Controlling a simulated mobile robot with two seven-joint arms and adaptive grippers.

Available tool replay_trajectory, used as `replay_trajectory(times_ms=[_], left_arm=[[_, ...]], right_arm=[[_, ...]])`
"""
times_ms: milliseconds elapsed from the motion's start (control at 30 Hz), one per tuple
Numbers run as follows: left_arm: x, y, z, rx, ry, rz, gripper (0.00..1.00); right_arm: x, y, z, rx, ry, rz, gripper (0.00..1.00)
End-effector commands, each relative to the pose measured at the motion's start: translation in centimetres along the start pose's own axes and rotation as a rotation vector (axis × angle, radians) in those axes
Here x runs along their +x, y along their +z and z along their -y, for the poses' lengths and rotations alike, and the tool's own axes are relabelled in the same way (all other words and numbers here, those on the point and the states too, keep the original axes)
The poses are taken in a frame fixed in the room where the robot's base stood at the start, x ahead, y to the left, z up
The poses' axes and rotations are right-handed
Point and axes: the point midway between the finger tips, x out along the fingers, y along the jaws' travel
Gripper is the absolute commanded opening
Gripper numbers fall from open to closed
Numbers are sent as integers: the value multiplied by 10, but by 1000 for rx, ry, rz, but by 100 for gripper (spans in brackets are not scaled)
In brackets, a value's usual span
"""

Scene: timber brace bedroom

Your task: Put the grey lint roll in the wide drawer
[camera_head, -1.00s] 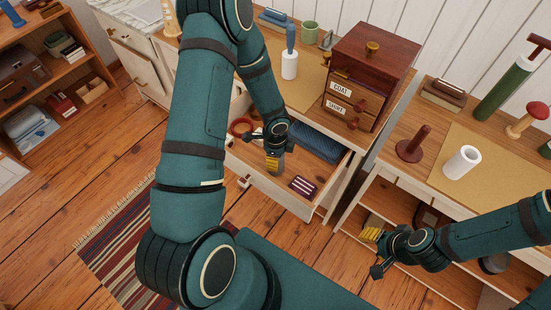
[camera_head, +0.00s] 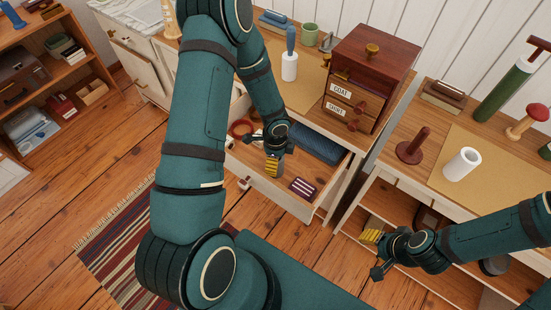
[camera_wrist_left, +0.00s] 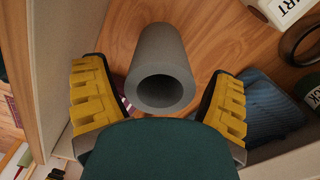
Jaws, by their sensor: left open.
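The grey lint roll (camera_wrist_left: 162,70) is a hollow grey tube inside the wide drawer (camera_head: 285,202), its open end toward the left wrist camera. I cannot tell whether it touches the drawer floor. My left gripper (camera_wrist_left: 158,105) is open, with a yellow-padded finger on each side of the roll and gaps between. In the head view the left gripper (camera_head: 272,165) is low over the pulled-out drawer, and the roll is hidden there. My right gripper (camera_head: 373,254) is open and empty, in front of the right-hand shelf unit.
The drawer also holds a blue folded cloth (camera_head: 318,143), a striped purple item (camera_head: 302,187) and a red ring (camera_head: 241,127). A wooden box with small labelled drawers (camera_head: 372,70) stands above. A white roll (camera_head: 462,163) and red-brown stand (camera_head: 414,146) are on the right-hand top.

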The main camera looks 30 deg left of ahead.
Motion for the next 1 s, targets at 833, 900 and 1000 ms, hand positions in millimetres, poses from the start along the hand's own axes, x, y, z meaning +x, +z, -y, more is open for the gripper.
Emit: replay_trajectory(times_ms=[833, 900, 1000], left_arm=[[-115, 0, 0, 0, -1, 0, 85], [-115, 0, 0, 0, -1, 0, 85], [-115, 0, 0, 0, -1, 0, 85]], right_arm=[[-30, -9, 11, 7, 2, -19, 47], [-30, -9, 11, 7, 2, -19, 47], [-30, -9, 11, 7, 2, -19, 47]])
